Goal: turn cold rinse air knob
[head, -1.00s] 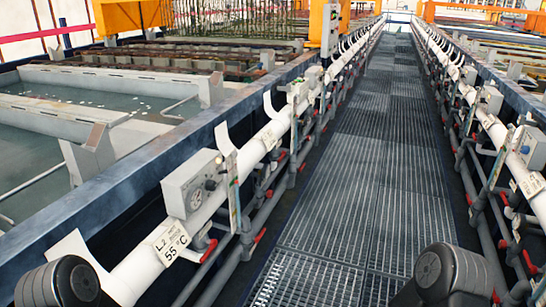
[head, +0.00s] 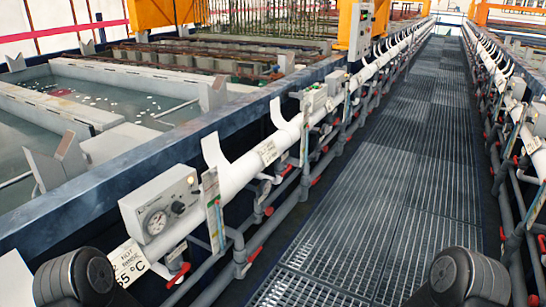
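A grey control box (head: 160,204) is on the white pipe at the lower left in the head view. It has a round gauge (head: 155,223) and a small dark knob (head: 178,207) on its front. The sign (head: 128,262) below it reads 55 °C, with small print that looks like a rinse name. Farther along the pipe is a sign (head: 267,152) too small to read, and another grey box (head: 314,101). I cannot tell which knob is the cold rinse air knob. Neither gripper shows; only dark rounded parts of my arms appear at the bottom corners.
A metal grating walkway (head: 350,200) runs clear ahead. Pipes with several red valve handles (head: 255,254) line its left side, and a similar pipe row (head: 520,140) lines the right. Open tanks (head: 70,120) lie beyond the blue wall (head: 130,183) on the left.

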